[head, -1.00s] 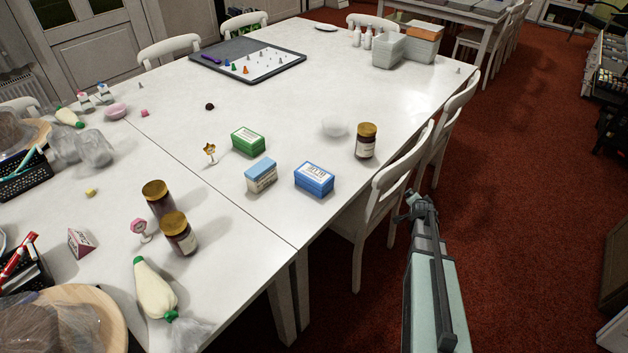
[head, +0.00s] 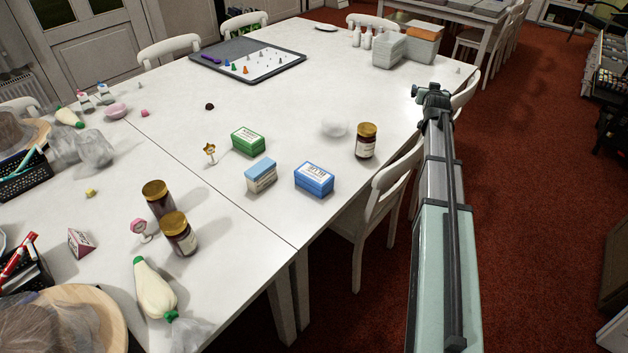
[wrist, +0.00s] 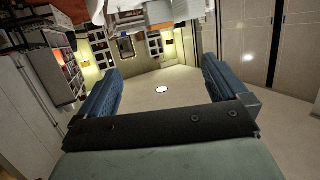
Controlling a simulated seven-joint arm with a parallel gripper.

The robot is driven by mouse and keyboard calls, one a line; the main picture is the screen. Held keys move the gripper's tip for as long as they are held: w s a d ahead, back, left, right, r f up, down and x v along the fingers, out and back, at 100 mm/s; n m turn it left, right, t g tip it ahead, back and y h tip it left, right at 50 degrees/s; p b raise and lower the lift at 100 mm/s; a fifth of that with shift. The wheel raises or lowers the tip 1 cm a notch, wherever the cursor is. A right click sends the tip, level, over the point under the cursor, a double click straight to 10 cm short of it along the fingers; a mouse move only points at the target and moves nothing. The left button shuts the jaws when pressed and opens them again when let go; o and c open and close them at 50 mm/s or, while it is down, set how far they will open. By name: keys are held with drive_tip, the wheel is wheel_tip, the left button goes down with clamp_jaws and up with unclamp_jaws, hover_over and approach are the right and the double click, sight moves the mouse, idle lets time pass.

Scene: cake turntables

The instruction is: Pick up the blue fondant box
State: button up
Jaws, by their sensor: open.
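The blue fondant box (head: 314,179) lies on the white table near its right edge in the head view, blue-sided with a white label on top. A box with a light blue top and pale sides (head: 261,175) stands just left of it, and a green box (head: 248,141) is behind that. My gripper (head: 432,92) is raised beyond the table's right edge, to the right of the blue box and apart from it. In the wrist view its two blue fingers (wrist: 160,68) are spread wide with nothing between them. The wrist view does not show the box.
A brown jar with a gold lid (head: 366,141) stands behind and right of the blue box, by a pale white lump (head: 334,129). Two more jars (head: 179,236) are at left. A white chair (head: 385,195) stands against the table's right side. The table in front of the box is clear.

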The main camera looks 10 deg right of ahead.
drive_tip(key=w+a+r+n+y, duration=0.25)
drive_tip(key=a+r+n, duration=0.25)
drive_tip(key=a, duration=0.3)
drive_tip(key=n+g+y, duration=0.2)
drive_tip(key=n+g, duration=0.6)
drive_tip(key=g, duration=0.6)
hover_over(314, 173)
drive_tip(key=s, duration=0.1)
wheel_tip(314, 173, down, 12)
wheel_tip(314, 173, down, 7)
drive_tip(key=shift+w+r, duration=0.1)
drive_tip(key=shift+w+f, duration=0.2)
drive_tip(key=shift+f, duration=1.25)
drive_tip(key=shift+w+f, duration=0.15)
drive_tip(key=shift+f, duration=1.3)
